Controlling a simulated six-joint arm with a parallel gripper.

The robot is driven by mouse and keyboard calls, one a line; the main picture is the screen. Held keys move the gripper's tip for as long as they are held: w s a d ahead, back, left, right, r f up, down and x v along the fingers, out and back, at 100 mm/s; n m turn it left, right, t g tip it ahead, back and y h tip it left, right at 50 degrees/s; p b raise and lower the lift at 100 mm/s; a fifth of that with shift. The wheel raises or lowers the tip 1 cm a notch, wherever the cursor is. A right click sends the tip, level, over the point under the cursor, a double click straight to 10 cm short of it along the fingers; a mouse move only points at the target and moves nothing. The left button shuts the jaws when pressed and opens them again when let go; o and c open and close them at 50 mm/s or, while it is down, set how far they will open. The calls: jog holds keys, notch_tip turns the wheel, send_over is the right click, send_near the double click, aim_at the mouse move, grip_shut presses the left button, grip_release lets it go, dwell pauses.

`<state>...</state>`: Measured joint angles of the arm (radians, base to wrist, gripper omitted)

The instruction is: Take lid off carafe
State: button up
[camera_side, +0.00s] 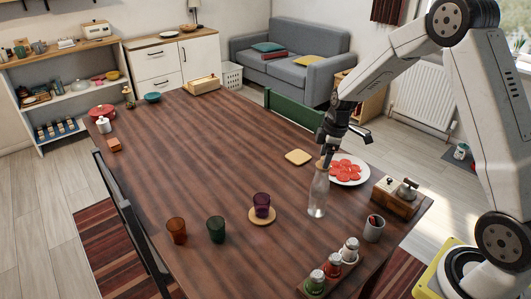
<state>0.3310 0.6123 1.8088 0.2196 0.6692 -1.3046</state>
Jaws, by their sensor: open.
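A clear glass carafe (317,195) stands upright on the wooden table near its right side. A tan lid (321,164) is at the top of its neck, partly hidden by my gripper. My gripper (327,156) points down right above the carafe, with its fingertips at the lid. The fingers are open. I cannot tell from this view whether they touch the lid or straddle it.
A white plate (356,180) with red slices lies just behind the carafe. A wooden box with a grinder (396,197), a grey cup (374,228) and a bottle rack (331,279) stand nearby. Cups stand front left. The table's middle (190,150) is clear.

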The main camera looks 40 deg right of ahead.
aim_at(323, 157)
dwell(0.4)
grip_shut()
jog(key=shift+r, duration=0.1)
jog(key=shift+r, duration=0.55)
notch_tip(323, 157, up, 2)
jog(key=s+a+r, duration=0.3)
jog(key=s+r, duration=0.6)
jog(key=s, duration=0.4)
jog(key=shift+s+r, duration=0.3)
